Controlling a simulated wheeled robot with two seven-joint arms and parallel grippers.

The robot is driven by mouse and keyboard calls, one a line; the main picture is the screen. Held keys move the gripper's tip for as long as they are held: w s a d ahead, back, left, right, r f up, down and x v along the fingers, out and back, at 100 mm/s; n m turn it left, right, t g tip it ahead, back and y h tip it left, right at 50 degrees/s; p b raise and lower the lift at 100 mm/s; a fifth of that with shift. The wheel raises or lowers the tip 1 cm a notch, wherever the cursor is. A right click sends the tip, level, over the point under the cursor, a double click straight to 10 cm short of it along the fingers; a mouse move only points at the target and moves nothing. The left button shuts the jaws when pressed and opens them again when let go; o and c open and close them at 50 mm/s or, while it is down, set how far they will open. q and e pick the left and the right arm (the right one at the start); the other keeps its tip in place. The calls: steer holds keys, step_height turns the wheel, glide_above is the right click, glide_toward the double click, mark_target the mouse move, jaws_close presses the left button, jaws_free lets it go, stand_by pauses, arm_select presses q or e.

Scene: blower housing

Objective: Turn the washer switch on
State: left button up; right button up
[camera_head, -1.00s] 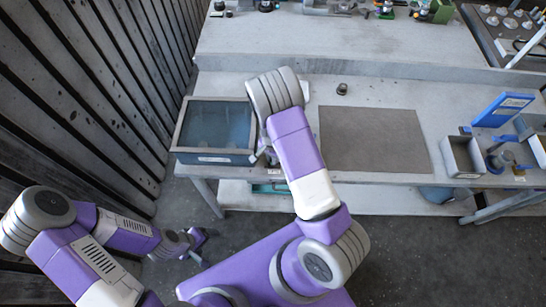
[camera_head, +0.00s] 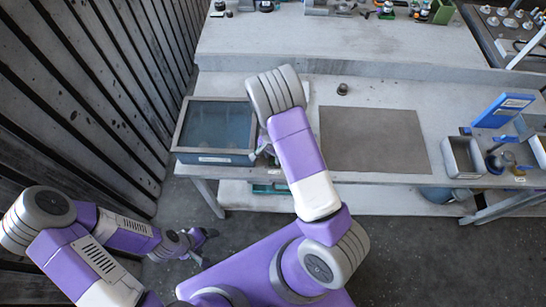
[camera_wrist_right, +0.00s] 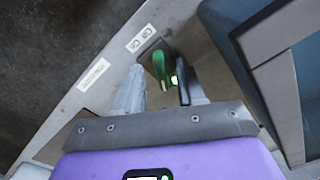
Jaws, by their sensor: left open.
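The washer is a blue, grey-rimmed basin (camera_head: 215,157) on the left end of the bench. In the right wrist view, its switch (camera_wrist_right: 160,68) is a green, lit piece on the bench's front edge, beside a small label (camera_wrist_right: 140,39). My right gripper (camera_wrist_right: 155,88) is open, with one finger on each side of the switch; the dark right finger is very close to it, and I cannot tell if they touch. In the head view my right arm mostly hides that gripper and the switch. My left gripper (camera_head: 207,246) is open and empty, low over the floor at left.
A dark mat (camera_head: 375,140) lies on the bench right of my right arm, with a small dark knob (camera_head: 342,89) behind it. A grey bin (camera_head: 462,157) and a blue sign (camera_head: 502,110) stand at the right. A slatted wall (camera_head: 80,100) borders the left.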

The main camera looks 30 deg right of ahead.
mark_target(273, 160)
step_height(273, 160, up, 6)
steer(key=shift+r, duration=0.15)
stand_by(0.6)
steer(key=s+a+f+n, duration=0.4)
steer(key=s+f, duration=0.4)
steer(key=s+a+f+n+y, duration=0.2)
steer(key=s+a+n+y, duration=0.25)
steer(key=s+a, duration=0.45)
step_height(273, 160, down, 15)
steer(key=w+a+n+b, duration=0.1)
steer(key=a+b, duration=0.1)
steer(key=b, duration=1.3)
steer(key=shift+w+f+t, duration=0.2)
steer(key=shift+w+t, duration=0.05)
steer(key=shift+t, duration=0.05)
